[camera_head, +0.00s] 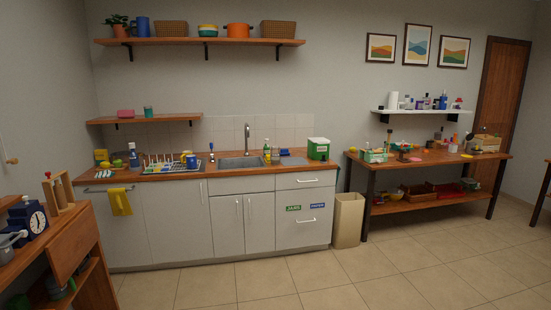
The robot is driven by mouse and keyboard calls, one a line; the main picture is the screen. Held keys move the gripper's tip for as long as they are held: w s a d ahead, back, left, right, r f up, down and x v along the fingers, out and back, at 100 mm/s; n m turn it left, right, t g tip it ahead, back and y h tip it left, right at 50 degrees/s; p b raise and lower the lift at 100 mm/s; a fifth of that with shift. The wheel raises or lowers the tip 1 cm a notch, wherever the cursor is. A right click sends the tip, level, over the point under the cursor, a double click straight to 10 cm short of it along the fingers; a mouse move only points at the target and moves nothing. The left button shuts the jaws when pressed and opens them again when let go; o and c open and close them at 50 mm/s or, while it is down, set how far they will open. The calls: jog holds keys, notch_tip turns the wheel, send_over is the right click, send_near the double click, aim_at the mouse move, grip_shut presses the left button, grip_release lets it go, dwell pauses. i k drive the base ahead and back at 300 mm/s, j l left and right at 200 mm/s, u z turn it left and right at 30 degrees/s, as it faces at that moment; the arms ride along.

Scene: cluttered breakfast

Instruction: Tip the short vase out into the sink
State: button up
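The sink (240,161) is a grey metal basin set in the wooden counter at the middle left. A tall tap (247,140) stands at its back edge. The inside of the basin is too small to read. I cannot pick out a short vase for sure. Several small containers stand on the counter, the shelves and the workbench, too small to tell apart. My gripper is not in view.
A dish rack (170,166) stands left of the sink, a green-and-white box (319,149) right of it. A beige bin (348,218) stands between the cabinets and the cluttered workbench (425,161). Wooden furniture (88,245) fills the left foreground. The tiled floor (400,268) is clear.

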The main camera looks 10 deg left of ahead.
aim_at(274, 156)
jog(key=i+j+u, duration=0.2)
jog(key=i+j, duration=0.25)
jog(key=i, duration=0.3)
jog(key=i+j+u, duration=0.2)
jog(key=i+j, duration=0.15)
jog(key=i, duration=0.45)
jog(key=i+j+u, duration=0.2)
jog(key=i, duration=0.6)
jog(key=i+j+u, duration=0.2)
jog(key=i, duration=0.6)
jog(key=i+l+z, duration=0.15)
jog(key=i+l, duration=0.2)
jog(key=i+l+z, duration=0.1)
jog(key=i+l, duration=0.2)
jog(key=i, duration=0.3)
jog(key=i+l+z, duration=0.15)
jog(key=i, duration=0.35)
jog(key=i+l+z, duration=0.15)
jog(key=i+l, duration=0.15)
jog(key=i, duration=0.2)
